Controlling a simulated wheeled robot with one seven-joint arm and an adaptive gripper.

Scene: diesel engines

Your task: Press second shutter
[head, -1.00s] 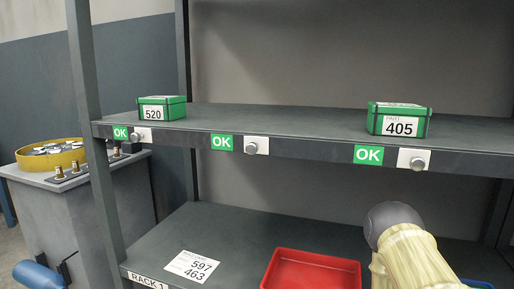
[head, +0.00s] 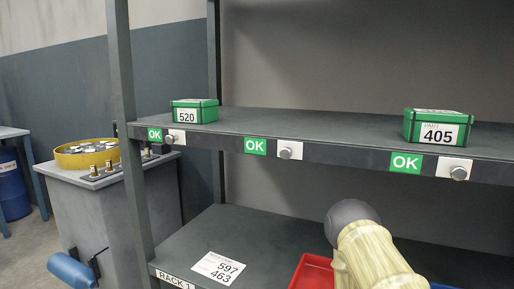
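The left button (head: 169,139) is below the green box marked 520. The middle button (head: 285,153) is the second from the left, to the right of its OK label (head: 255,146). The right button (head: 459,173) is below the green box marked 405. No shutter panel can be made out. My gripper is not in view; only a pale link of my arm with a dark rounded end shows at the lower right.
Green boxes (head: 195,111) and (head: 438,126) stand on the upper shelf (head: 310,128). A red tray (head: 312,270) on the lower shelf is partly hidden by my arm. A rack post stands left, beside a grey cabinet with a yellow round tray (head: 87,152).

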